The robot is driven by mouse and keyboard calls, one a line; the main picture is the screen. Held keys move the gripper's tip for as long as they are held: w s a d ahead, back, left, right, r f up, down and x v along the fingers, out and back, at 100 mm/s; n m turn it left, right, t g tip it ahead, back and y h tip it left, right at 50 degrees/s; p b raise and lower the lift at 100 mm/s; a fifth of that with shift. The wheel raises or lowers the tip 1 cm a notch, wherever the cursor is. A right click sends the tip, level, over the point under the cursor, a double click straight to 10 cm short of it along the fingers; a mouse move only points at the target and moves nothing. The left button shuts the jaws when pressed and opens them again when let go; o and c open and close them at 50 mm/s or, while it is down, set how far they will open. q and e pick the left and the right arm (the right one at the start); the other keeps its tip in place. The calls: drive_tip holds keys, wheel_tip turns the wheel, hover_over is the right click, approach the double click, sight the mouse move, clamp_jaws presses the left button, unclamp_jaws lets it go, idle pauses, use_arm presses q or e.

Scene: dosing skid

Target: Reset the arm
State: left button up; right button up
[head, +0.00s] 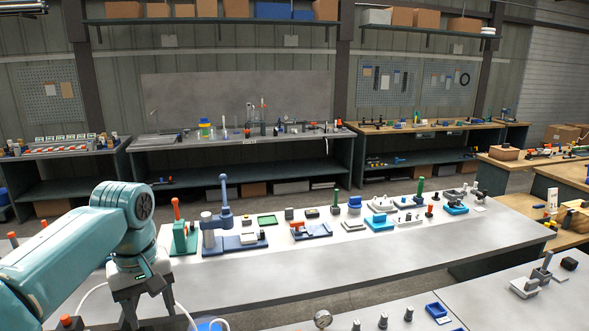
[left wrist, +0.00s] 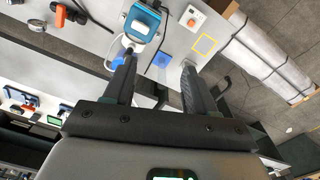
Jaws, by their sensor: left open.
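My left gripper (head: 150,308) hangs fingers down at the lower left of the head view, at the end of my teal left arm. It is open. In the left wrist view the two dark fingers of the gripper (left wrist: 158,68) stand apart with nothing held between them. Past the fingertips a blue device (left wrist: 143,24) with a light front lies on a grey panel. A blue square (left wrist: 161,59) shows between the fingers, and a yellow outlined square (left wrist: 205,44) lies to the right. My right gripper is not in either view.
A long grey bench (head: 350,262) holds a green lever fixture (head: 184,238), a blue-grey press (head: 218,220) and several small fixtures. A nearer bench (head: 510,308) carries a gauge (head: 322,318) and small parts. White hoses run near my left gripper. The long bench's front strip is clear.

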use_arm(q)
drive_tip(key=s+d+f+m+h+b, duration=0.1)
drive_tip(key=d+f+m+b, duration=0.3)
drive_tip(key=f, duration=1.3)
drive_tip(key=s+d+f+h+b, duration=0.15)
drive_tip(key=d+f, duration=0.35)
drive_tip(key=f, duration=1.2)
drive_tip(key=s+d+f+b, duration=0.2)
drive_tip(key=s+f, duration=0.7)
drive_tip(key=s, duration=0.1)
drive_tip(key=s+d+f+h+b, duration=0.1)
drive_tip(key=s+d+f+b, duration=0.1)
drive_tip(key=s+f, duration=0.7)
drive_tip(key=shift+s+d+m, duration=0.3)
drive_tip(key=shift+s+d, duration=0.05)
drive_tip(key=shift+s, duration=0.35)
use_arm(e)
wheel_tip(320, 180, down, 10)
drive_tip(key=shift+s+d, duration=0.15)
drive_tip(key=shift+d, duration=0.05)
use_arm(q)
drive_tip(key=shift+h, duration=0.25)
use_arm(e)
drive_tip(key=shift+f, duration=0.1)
use_arm(q)
drive_tip(key=shift+c, duration=0.5)
